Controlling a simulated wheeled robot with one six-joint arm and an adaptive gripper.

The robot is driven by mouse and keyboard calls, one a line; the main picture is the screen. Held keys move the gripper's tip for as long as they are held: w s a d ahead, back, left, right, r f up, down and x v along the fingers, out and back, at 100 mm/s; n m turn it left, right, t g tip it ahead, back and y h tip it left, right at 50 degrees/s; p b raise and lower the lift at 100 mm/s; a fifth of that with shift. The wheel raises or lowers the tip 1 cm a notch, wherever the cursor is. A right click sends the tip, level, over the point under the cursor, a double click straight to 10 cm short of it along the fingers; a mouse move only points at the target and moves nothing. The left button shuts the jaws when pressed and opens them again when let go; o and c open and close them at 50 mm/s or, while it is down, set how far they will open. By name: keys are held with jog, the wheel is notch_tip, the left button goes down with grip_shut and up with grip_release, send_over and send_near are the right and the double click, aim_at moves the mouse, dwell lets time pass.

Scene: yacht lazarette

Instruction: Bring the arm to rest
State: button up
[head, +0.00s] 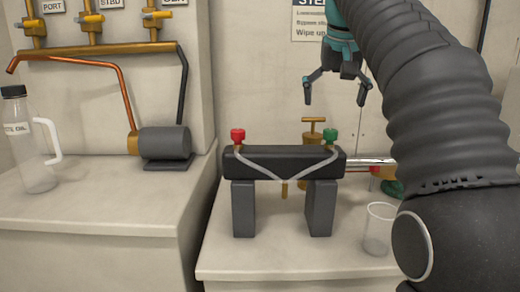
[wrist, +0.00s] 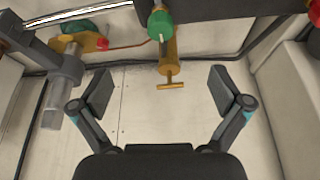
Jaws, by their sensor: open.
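My gripper (head: 336,90) hangs open and empty at the upper right of the head view, above the black cylinder on its stand. In the wrist view my gripper (wrist: 160,92) also shows open, its two dark fingers spread wide with nothing between them. My dark ribbed arm fills the right side of the head view and hides what lies behind it.
A black cylinder (head: 260,164) with red and green caps rests on two grey blocks. A brass T-handled fitting (head: 313,128) stands behind it. A clear beaker (head: 377,232) stands near my arm. At left are a pump (head: 165,143) and a bottle (head: 34,150).

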jog(key=shift+s+f, duration=0.35)
jog(key=shift+s, duration=0.25)
jog(key=s+f, duration=1.2)
jog(key=f, duration=0.4)
jog(key=s+f+n+t, duration=0.1)
jog(key=s+f, duration=1.2)
jog(key=f, duration=0.3)
jog(key=shift+d+f, duration=0.15)
jog(key=shift+f, duration=0.15)
jog(key=shift+c, duration=0.3)
